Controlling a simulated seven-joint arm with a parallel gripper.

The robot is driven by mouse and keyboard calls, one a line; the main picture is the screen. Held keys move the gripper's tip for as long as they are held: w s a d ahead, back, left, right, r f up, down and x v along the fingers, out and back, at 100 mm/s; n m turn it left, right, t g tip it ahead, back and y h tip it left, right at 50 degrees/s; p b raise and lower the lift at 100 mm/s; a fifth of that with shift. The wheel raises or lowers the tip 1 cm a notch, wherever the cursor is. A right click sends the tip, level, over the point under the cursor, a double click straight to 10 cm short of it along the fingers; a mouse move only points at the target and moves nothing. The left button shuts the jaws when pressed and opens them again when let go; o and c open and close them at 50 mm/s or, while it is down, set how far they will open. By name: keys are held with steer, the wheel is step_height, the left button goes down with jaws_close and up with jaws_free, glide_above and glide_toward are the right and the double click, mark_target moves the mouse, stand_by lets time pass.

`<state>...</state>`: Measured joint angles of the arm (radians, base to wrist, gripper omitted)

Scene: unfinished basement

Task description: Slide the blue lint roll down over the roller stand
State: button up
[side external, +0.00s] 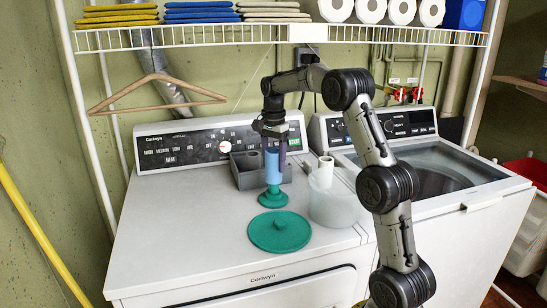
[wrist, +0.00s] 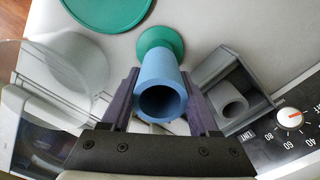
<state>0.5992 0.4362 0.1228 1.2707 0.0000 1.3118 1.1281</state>
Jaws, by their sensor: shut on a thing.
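A teal round lid (side external: 280,232) lies in front of the stand. A translucent tub (side external: 334,203) with a pale roll stands to the right. A grey box (side external: 247,178) holding a grey roll sits close behind.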

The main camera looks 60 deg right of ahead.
mark_target(274, 171)
steer(key=shift+f, duration=1.8)
steer(key=shift+f, duration=0.1)
steer(key=o, duration=1.4)
